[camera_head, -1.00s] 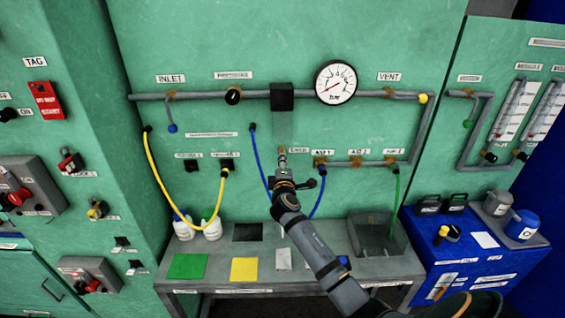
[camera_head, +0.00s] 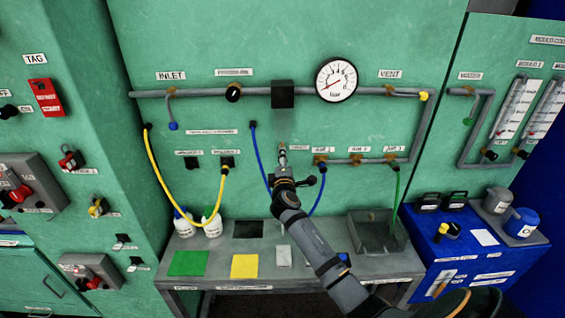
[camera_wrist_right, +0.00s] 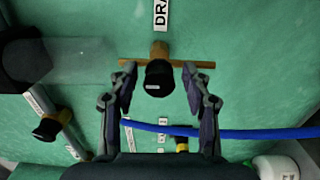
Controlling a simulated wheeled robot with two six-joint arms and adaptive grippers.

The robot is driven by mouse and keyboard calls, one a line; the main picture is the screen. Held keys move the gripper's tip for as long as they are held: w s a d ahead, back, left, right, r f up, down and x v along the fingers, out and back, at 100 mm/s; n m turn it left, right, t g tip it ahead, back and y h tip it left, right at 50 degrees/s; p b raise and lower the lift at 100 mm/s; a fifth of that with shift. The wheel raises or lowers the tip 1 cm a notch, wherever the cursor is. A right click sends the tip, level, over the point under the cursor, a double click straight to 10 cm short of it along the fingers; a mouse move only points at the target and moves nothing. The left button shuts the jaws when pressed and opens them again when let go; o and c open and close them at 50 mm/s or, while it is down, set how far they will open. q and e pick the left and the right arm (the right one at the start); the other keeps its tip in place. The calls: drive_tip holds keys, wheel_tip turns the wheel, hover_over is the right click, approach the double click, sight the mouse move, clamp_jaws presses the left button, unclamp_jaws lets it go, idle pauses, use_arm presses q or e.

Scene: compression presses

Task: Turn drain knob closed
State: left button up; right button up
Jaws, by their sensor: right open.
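The drain knob (camera_wrist_right: 159,78) is black, on a brass fitting (camera_wrist_right: 159,50) with a thin brass bar behind it, in the right wrist view. A partly cut-off label starting "DRA" (camera_wrist_right: 160,14) is beyond it. My right gripper (camera_wrist_right: 159,70) is open, with one finger on each side of the knob and visible gaps between. In the head view my right gripper (camera_head: 282,160) is at the green panel below the black block and largely covers the knob. My left gripper is not in view.
A blue hose (camera_wrist_right: 240,133) crosses close by my right fingers in the wrist view. A pressure gauge (camera_head: 336,80) and grey pipe (camera_head: 195,94) are above. A grey bench (camera_head: 215,253) with colored mats and a tray (camera_head: 376,235) stands below.

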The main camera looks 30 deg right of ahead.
drive_tip(key=v, duration=1.2)
drive_tip(key=shift+s, duration=0.1)
